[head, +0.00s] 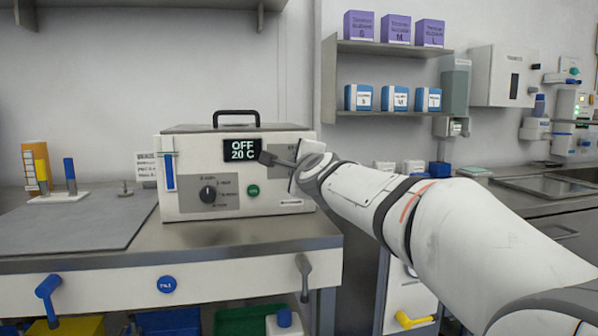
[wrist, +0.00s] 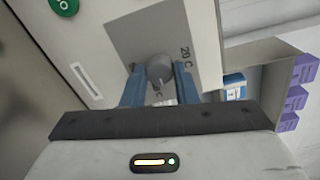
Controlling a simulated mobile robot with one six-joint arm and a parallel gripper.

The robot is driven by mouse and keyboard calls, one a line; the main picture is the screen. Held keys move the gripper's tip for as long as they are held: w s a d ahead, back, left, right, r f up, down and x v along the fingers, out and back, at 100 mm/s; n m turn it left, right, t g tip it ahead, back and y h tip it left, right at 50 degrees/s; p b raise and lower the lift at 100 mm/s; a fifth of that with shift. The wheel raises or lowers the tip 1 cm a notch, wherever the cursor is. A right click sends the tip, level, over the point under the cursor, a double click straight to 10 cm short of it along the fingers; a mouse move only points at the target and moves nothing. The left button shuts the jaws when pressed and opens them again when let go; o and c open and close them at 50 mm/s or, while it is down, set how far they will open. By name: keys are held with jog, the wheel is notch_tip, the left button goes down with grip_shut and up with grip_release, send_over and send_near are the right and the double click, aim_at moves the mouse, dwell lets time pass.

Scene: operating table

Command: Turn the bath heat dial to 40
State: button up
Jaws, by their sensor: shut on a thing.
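The bath (head: 235,180) is a white box with a black handle on top. Its dark display (head: 241,150) reads OFF and 20 C. The heat dial (wrist: 160,70) is a grey round knob on a grey panel (wrist: 130,35) with a 20 C mark beside it. My gripper (wrist: 160,84) is shut on the dial, with a blue finger on each side of it. In the head view my gripper (head: 276,160) reaches the right part of the bath's front and hides the dial there.
A black selector knob (head: 208,194) and a green button (head: 253,190) sit on the bath's front. A grey mat (head: 80,225) lies to the left. A shelf with purple boxes (head: 396,29) and blue boxes (head: 394,98) hangs behind my arm.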

jog(key=m+b, duration=0.1)
jog(key=m, duration=0.4)
jog(key=shift+d+f, duration=0.1)
dwell(0.5)
jog(key=o, duration=1)
jog(key=v, duration=0.7)
jog(key=shift+s+d, duration=0.2)
jog(key=shift+s, duration=0.1)
